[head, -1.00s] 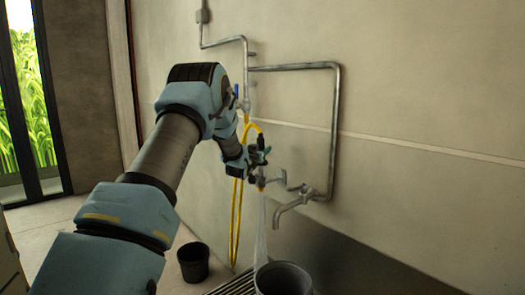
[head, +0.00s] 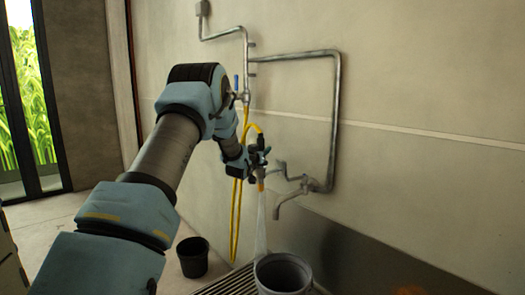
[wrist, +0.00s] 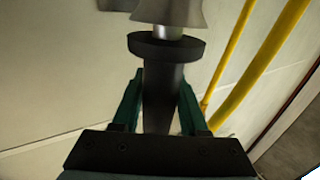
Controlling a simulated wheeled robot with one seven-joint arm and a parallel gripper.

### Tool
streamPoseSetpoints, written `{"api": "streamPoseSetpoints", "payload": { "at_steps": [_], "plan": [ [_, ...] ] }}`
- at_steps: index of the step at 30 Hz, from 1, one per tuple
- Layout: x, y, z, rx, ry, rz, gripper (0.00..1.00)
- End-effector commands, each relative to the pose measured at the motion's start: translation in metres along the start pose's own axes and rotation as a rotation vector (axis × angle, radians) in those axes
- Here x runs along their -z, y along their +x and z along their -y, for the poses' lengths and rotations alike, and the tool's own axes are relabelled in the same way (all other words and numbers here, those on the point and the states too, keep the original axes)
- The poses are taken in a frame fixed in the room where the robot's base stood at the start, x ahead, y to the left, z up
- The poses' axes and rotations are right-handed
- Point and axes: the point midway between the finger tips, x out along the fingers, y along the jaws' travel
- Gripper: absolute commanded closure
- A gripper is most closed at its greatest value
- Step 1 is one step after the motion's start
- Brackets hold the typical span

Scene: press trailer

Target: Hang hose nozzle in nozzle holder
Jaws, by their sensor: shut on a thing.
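My gripper (head: 257,160) is in front of the wall, left of the metal tap, and is shut on the hose nozzle (head: 261,185). The nozzle has an orange tip pointing down, with a pale stream falling below it. In the wrist view, my gripper's green fingers (wrist: 160,88) close on both sides of the nozzle's dark cylindrical body (wrist: 160,108), which has a wider black collar. A yellow hose (head: 234,222) loops over to the nozzle from the wall pipe. I cannot make out the nozzle holder; it may be hidden by my arm or gripper.
A metal tap (head: 290,203) and grey pipe (head: 334,125) stick out from the wall close right of my gripper. A grey bucket (head: 264,280) stands below on a slatted grate (head: 230,284). A black bucket (head: 193,260) is on the floor to the left.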

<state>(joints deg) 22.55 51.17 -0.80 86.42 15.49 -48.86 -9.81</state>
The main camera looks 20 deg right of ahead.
Motion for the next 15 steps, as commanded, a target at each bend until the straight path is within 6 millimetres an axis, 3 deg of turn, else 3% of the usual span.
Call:
{"api": "streamPoseSetpoints", "payload": {
  "at_steps": [11, 12, 15],
  "plan": [
    [-0.0037, 0.0002, 0.0001, 0.000, 0.000, -0.003, 1.00],
    [-0.0037, 0.0002, 0.0001, 0.000, 0.000, -0.003, 0.55],
    [-0.0039, 0.0002, 0.0000, 0.000, 0.000, -0.002, 0.44]
  ]
}}
